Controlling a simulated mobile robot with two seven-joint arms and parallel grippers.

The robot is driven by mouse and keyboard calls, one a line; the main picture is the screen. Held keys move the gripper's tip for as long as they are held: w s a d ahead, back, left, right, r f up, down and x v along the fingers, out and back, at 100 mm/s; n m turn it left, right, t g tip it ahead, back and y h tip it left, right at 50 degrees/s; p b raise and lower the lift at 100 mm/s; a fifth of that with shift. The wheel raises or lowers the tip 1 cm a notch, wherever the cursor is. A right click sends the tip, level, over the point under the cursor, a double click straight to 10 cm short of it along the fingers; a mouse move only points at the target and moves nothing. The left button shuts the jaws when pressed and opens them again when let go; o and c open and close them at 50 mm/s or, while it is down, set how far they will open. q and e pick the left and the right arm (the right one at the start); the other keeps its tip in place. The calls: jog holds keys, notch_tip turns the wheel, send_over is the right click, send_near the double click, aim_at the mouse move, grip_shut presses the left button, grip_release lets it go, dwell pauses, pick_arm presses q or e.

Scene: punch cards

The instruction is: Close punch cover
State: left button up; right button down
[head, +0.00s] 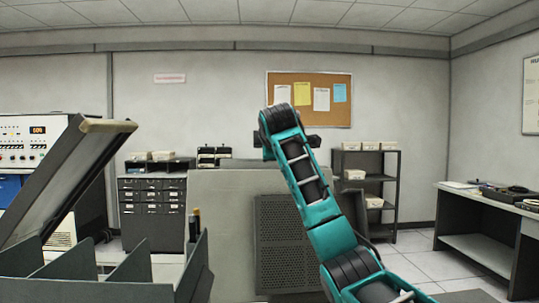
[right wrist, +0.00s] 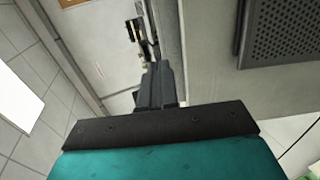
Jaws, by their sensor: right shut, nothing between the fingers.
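The punch cover (head: 62,178) appears to be the dark-framed grey panel at the left of the head view. It stands raised and tilted, with a beige upper edge, above a dark green-grey divided unit (head: 195,268). My right arm reaches up from the lower right in the head view, in front of the grey cabinet; its gripper is mostly hidden there behind the arm. In the right wrist view my right gripper (right wrist: 158,72) has its fingers shut and empty, seen against grey cabinet surfaces. Contact cannot be told. My left gripper is not in view.
The grey cabinet (head: 222,205) with a perforated panel (head: 285,240) fills the middle. Drawers (head: 152,210) and a shelf rack (head: 372,162) stand behind. A dark desk (head: 490,205) is at the right. Floor shows clear between rack and desk.

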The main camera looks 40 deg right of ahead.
aim_at(269, 170)
jog(key=p+x, duration=0.1)
jog(key=x, duration=0.6)
jog(key=shift+w+d, duration=0.1)
jog(key=shift+w, duration=0.1)
